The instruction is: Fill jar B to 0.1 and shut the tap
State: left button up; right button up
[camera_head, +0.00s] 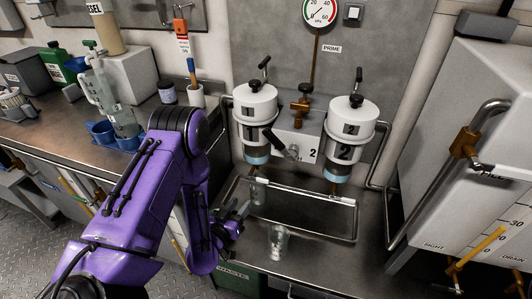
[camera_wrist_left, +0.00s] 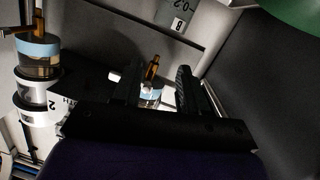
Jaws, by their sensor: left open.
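A clear jar (camera_head: 278,243) stands upright on the steel ledge in front of the sink tray; its letter is not readable. In the left wrist view a label (camera_wrist_left: 180,22) reads B and 0.2. Small brass taps sit under both filter bowls, one under filter 2 (camera_head: 333,188); their settings are too small to tell. My right gripper is out of view.
Filter 2 (camera_head: 352,118) hangs at the right, with a dark selector lever (camera_head: 286,148) between the filters. The tray's raised rim (camera_head: 300,221) surrounds the sink. A large tank (camera_head: 480,140) stands right.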

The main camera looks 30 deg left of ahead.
aim_at(263, 182)
pick_arm(q)
notch_tip(263, 182, up, 5)
jog(key=n+h+p, duration=0.2)
jog(key=n+p, duration=0.2)
jog(key=p, duration=0.1)
jog(key=w+d+n+h, duration=0.1)
jog(key=w+n, duration=0.1)
jog(key=w, duration=0.1)
jog(key=w+d+n+t+h, duration=0.1)
jog(key=w+n, duration=0.2)
jog(key=w, duration=0.1)
jog(key=w+d+n, duration=0.2)
jog(key=w+n, duration=0.1)
jog(key=shift+w+r+t+h, duration=0.3)
jog(key=shift+w+h, duration=0.05)
jog(key=shift+h, duration=0.05)
grip_shut()
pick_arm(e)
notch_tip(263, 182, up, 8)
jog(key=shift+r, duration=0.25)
